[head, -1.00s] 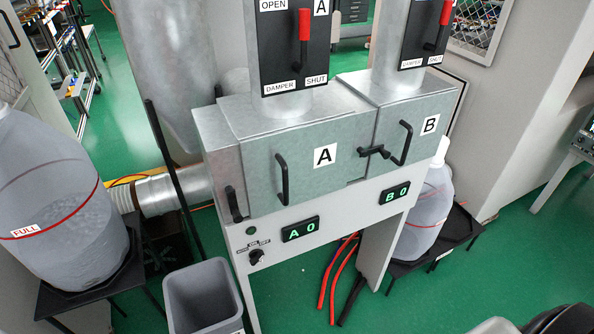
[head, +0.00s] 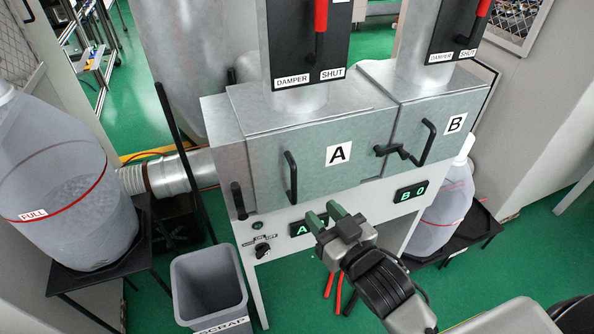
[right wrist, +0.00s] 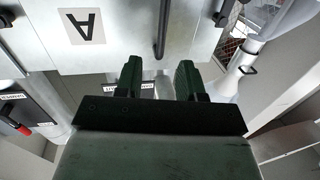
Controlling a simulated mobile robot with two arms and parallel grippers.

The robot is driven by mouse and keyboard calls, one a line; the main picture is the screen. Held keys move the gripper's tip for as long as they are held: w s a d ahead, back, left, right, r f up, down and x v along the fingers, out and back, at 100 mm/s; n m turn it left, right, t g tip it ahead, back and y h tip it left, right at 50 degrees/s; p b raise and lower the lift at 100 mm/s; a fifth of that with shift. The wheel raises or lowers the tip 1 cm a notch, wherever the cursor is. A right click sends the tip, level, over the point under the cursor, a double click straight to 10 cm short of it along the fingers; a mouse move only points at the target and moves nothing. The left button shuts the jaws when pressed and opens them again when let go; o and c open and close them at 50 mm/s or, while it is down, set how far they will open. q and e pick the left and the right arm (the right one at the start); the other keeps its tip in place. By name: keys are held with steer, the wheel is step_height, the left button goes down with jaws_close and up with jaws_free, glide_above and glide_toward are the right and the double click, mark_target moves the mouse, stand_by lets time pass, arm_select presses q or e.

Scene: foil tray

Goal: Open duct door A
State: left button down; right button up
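Duct door A (head: 320,155) is a grey metal panel with a white "A" label, and it looks closed flush in its housing. Its black vertical bar handle (head: 291,177) is on the panel's left side. My right gripper (head: 324,214) is in front of the display panel, below and right of the handle, not touching it. In the right wrist view its two green fingers (right wrist: 158,80) are apart with nothing between them. There the handle (right wrist: 162,28) shows beyond the fingertips, near the upside-down "A" label. My left gripper is not in view.
Door B (head: 440,125) with its black handle is to the right, and a black latch (head: 400,153) sits between the doors. A small black handle (head: 238,200) is at the housing's left. A grey scrap bin (head: 210,285) and a translucent drum (head: 70,190) stand at the left.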

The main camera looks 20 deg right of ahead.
mark_target(296, 180)
steer(key=p+x, duration=0.1)
steer(key=x, duration=0.2)
steer(key=r+p+x, duration=0.1)
steer(key=x, duration=0.2)
steer(key=p+x, duration=0.1)
steer(key=x, duration=0.2)
steer(key=shift+w+a+r, duration=0.1)
steer(key=shift+a+r, duration=0.05)
steer(key=shift+r, duration=0.1)
steer(key=shift+w+a+f, duration=0.1)
steer(key=shift+w+a, duration=0.1)
steer(key=shift+w, duration=0.4)
steer(key=shift+c, duration=0.5)
jaws_close()
